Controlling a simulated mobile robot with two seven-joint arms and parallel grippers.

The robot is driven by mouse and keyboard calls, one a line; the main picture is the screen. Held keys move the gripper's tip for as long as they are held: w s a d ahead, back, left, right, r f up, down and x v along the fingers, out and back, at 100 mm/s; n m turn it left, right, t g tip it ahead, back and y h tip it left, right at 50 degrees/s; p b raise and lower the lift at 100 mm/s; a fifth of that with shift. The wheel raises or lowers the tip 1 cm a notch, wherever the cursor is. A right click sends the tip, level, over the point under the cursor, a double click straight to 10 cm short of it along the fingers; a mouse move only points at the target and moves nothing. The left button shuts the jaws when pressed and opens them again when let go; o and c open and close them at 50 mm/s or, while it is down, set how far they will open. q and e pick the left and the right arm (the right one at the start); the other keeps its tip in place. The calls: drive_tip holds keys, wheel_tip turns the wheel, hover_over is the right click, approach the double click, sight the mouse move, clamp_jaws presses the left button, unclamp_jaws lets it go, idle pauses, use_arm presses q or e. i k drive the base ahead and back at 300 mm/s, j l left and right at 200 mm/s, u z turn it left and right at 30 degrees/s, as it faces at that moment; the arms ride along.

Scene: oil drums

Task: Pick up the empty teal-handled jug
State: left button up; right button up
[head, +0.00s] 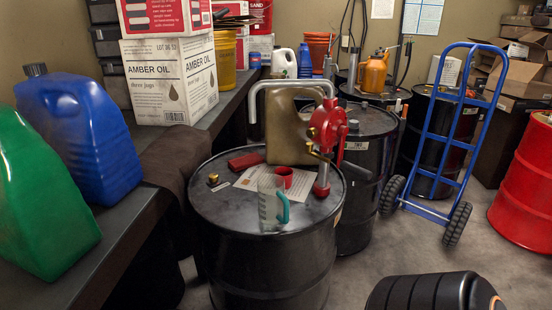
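The teal-handled jug (268,204) is a clear, empty-looking measuring jug with marks on its side. It stands upright on the black drum top (222,213) near its front edge, its teal handle facing right. Just behind it are a red cup-like piece (284,176) and a printed sheet. A red hand pump (327,130) is fixed to the drum behind and right of the jug, its grey spout reaching left. Neither of my grippers shows in the head view. A black rounded part at the bottom right seems to be my own arm.
Blue (82,133) and green (38,203) containers stand on the bench at left. A dark cloth (178,160) hangs over its edge. A tan can (290,130) stands behind the sheet. More drums, a blue hand truck (435,140) and a red drum (527,190) are at right.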

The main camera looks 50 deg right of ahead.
sight(274, 206)
drive_tip(key=z, duration=1.7)
